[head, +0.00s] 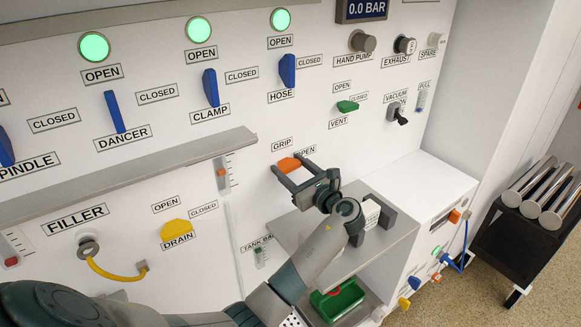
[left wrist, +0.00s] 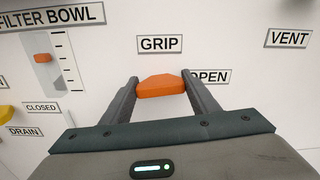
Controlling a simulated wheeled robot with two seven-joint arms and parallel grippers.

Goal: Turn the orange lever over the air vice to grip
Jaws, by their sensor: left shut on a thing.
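The orange lever (head: 289,163) is on the white panel, below the GRIP label (head: 282,144) and left of the OPEN label (head: 305,152). It lies roughly level, its blunt point toward the OPEN side in the head view. My left gripper (head: 285,176) has its two fingers on either side of the lever and is shut on it. In the left wrist view the lever (left wrist: 161,86) sits between the fingertips, under the GRIP sign (left wrist: 159,44). The air vice (head: 372,212) seems to be on the grey shelf below, partly hidden by my left arm. My right gripper is not in view.
A grey ledge (head: 140,172) sticks out left of the lever. The green VENT lever (head: 347,106) and blue HOSE lever (head: 288,70) are above. The grey shelf (head: 290,232) and a green tray (head: 337,300) are below. A black rack with metal rolls (head: 528,184) stands at right.

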